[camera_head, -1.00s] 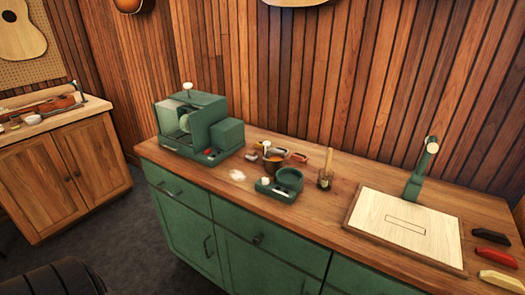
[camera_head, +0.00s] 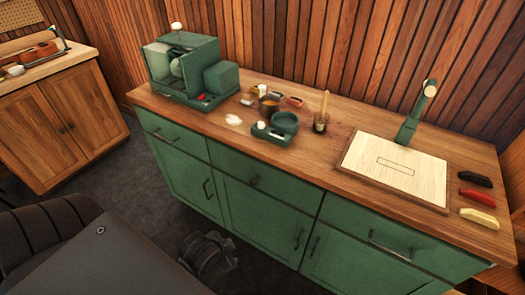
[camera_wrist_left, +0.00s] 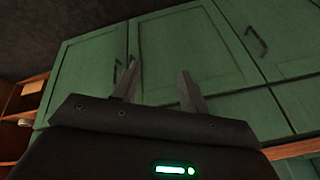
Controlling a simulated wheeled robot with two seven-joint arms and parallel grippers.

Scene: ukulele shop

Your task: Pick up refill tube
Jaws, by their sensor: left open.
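I cannot single out the refill tube with certainty; the small items on the counter are too small to tell apart. Beside the copper-coloured pot (camera_head: 269,104) lie small pale and reddish pieces. In front of the pot a green tray (camera_head: 273,133) holds a round cup and small pale pieces. My left gripper (camera_wrist_left: 158,70) is open and empty in the left wrist view. Its two fingers stand apart in front of green cabinet doors (camera_wrist_left: 182,45), away from the counter items. My right gripper is not in view.
A green machine (camera_head: 190,75) stands at the counter's left. A jar with a wooden handle (camera_head: 321,121), a pale board (camera_head: 395,168), a green lamp-like stand (camera_head: 410,125) and coloured pieces (camera_head: 475,197) stand to the right. The wooden counter's front strip (camera_head: 300,167) is bare.

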